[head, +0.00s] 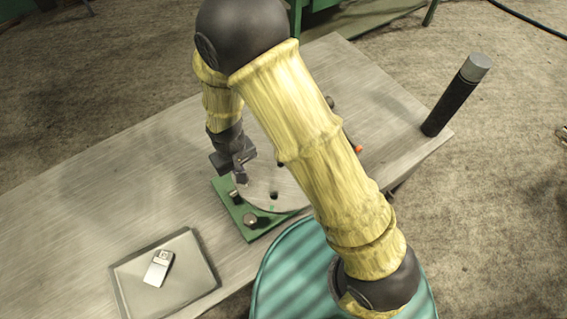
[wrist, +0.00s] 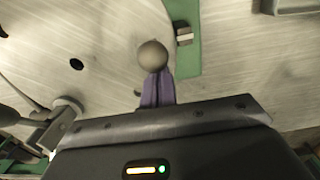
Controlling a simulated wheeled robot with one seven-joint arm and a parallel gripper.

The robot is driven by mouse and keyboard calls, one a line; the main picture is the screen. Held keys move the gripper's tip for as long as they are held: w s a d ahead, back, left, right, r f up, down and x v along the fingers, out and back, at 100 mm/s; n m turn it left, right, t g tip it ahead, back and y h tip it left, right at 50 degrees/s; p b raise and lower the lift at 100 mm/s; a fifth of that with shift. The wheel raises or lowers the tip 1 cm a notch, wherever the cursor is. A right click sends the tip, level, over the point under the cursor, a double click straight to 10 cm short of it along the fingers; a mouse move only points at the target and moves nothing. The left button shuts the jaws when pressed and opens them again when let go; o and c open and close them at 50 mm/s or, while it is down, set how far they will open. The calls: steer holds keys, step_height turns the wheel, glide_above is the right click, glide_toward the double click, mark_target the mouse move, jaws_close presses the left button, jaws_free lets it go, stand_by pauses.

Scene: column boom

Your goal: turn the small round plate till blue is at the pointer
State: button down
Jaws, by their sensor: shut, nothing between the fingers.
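The round plate (head: 262,188) is a grey metal disc on a green base (head: 227,208), partly hidden behind my arm in the head view. In the wrist view the plate (wrist: 105,45) shows dark holes and a round grey knob (wrist: 152,55). My gripper (head: 241,178) is low over the plate's left part. Its purple fingers (wrist: 156,80) are shut and empty, with their tips at the knob in the picture; I cannot tell whether they touch it. A small metal block (wrist: 184,36) sits on the green strip; I cannot tell whether it is the pointer. No blue mark is visible.
A grey tray (head: 205,273) with a small metal piece (head: 158,268) lies at the table's front left. A black post with a grey top (head: 450,108) stands at the right corner. A small orange tip (head: 358,149) shows beside my arm. The table's left part (head: 100,210) is clear.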

steer(key=shift+s+d, duration=0.1)
steer(key=shift+s, duration=0.05)
steer(key=shift+s+d, duration=0.3)
steer(key=shift+s, duration=0.35)
steer(key=shift+w+a, duration=0.25)
steer(key=shift+w, duration=0.2)
stand_by(0.5)
step_height(320, 180, up, 9)
steer(key=p, duration=0.7)
stand_by(0.4)
stand_by(0.4)
